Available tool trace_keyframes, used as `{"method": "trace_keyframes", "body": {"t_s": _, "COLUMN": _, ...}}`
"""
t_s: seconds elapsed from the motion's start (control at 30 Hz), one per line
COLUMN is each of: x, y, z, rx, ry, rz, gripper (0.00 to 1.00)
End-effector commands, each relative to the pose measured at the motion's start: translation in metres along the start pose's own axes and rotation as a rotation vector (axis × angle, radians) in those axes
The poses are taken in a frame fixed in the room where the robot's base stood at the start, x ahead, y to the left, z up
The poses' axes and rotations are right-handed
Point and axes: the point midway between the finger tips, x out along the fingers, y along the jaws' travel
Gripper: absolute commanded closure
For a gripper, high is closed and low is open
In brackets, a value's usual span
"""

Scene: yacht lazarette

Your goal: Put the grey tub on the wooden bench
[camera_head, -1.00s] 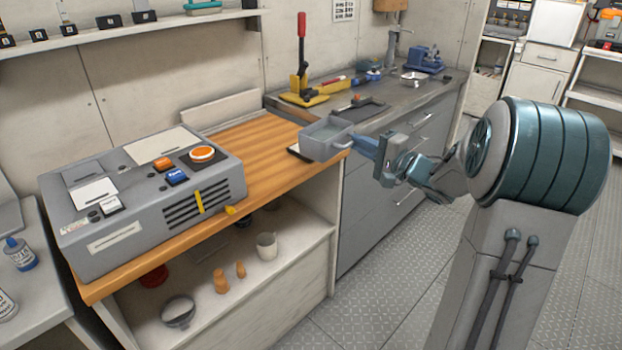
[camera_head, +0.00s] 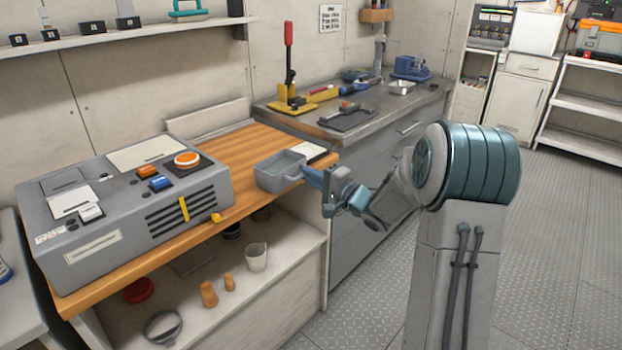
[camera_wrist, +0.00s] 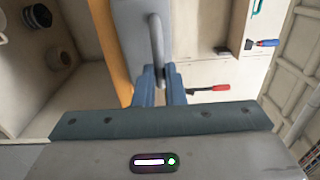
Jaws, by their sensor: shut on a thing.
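The grey tub (camera_head: 279,170) is at the right part of the wooden bench (camera_head: 245,149), beside the grey machine. It looks level; I cannot tell whether it rests on the wood or hangs just above it. My gripper (camera_head: 312,177) reaches in from the right and is shut on the tub's handle. In the wrist view, the fingers (camera_wrist: 160,85) close around the handle (camera_wrist: 156,45), with the tub's grey wall (camera_wrist: 130,20) behind it. The bench's orange wood edge (camera_wrist: 110,50) runs alongside.
A grey machine with buttons (camera_head: 130,205) fills the bench's left part. A white pad (camera_head: 310,151) lies just behind the tub. A grey counter (camera_head: 365,118) with tools adjoins at the right. A shelf below holds a mug (camera_head: 257,257) and small pots (camera_head: 209,293).

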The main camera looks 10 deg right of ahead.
Motion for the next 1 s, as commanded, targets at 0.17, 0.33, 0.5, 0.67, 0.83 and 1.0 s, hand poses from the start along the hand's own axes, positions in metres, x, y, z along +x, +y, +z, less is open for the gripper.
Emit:
{"method": "trace_keyframes", "body": {"t_s": 0.17, "x": 0.000, "y": 0.000, "z": 0.000, "rx": 0.000, "ry": 0.000, "rz": 0.000, "gripper": 1.00}}
{"method": "trace_keyframes", "body": {"t_s": 0.33, "x": 0.000, "y": 0.000, "z": 0.000, "rx": 0.000, "ry": 0.000, "rz": 0.000, "gripper": 0.68}}
{"method": "trace_keyframes", "body": {"t_s": 0.5, "x": 0.000, "y": 0.000, "z": 0.000, "rx": 0.000, "ry": 0.000, "rz": 0.000, "gripper": 0.68}}
{"method": "trace_keyframes", "body": {"t_s": 0.67, "x": -0.009, "y": -0.002, "z": -0.001, "rx": -0.001, "ry": 0.002, "rz": 0.002, "gripper": 0.68}}
{"method": "trace_keyframes", "body": {"t_s": 0.83, "x": -0.040, "y": -0.002, "z": -0.001, "rx": 0.000, "ry": 0.004, "rz": 0.002, "gripper": 0.68}}
{"method": "trace_keyframes", "body": {"t_s": 1.0, "x": -0.077, "y": -0.002, "z": -0.002, "rx": 0.000, "ry": 0.005, "rz": 0.001, "gripper": 0.68}}
